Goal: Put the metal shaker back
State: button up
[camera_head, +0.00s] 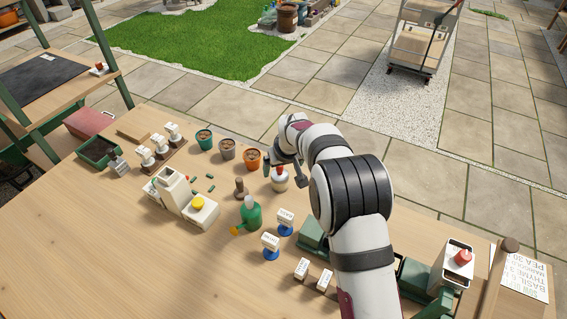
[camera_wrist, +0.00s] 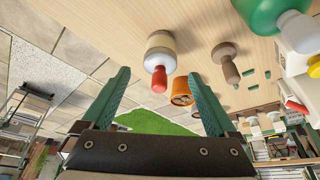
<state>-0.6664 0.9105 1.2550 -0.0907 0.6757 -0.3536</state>
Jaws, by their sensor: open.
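No thing in view is clearly a metal shaker. A squat cream bottle with a red tip (camera_head: 279,181) stands upright on the bench beside my gripper; whether it is the shaker I cannot tell. It also shows in the wrist view (camera_wrist: 160,47), just beyond my fingertips and roughly between their lines. My gripper (camera_wrist: 160,76) is open, with its two green fingers wide apart and nothing between them. In the head view my gripper (camera_head: 281,160) is small and partly hidden by my wrist.
An orange pot (camera_head: 252,160) stands behind the bottle, and a brown wooden dibber (camera_head: 240,188) to its left. The bench's front left is clear.

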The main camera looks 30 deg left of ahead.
jog(key=s+d+r+m+g+h, duration=0.1)
jog(key=s+d+r+m, duration=0.25)
jog(key=d+r, duration=0.45)
jog(key=s+d+r+m, duration=0.2)
jog(key=s+d+r, duration=0.3)
jog(key=d, duration=0.5)
jog(key=s+d+m, duration=0.3)
jog(key=s+d, duration=0.2)
jog(key=s, duration=0.3)
jog(key=s+d+m+g, duration=0.1)
jog(key=s+d+m, duration=0.2)
jog(key=s+d, duration=0.2)
jog(key=s+d+m+g, duration=0.1)
jog(key=s+d+m, duration=0.2)
jog(key=s+d, duration=0.3)
jog(key=s, duration=0.5)
jog(key=shift+s+r, duration=0.25)
jog(key=shift+r, duration=0.1)
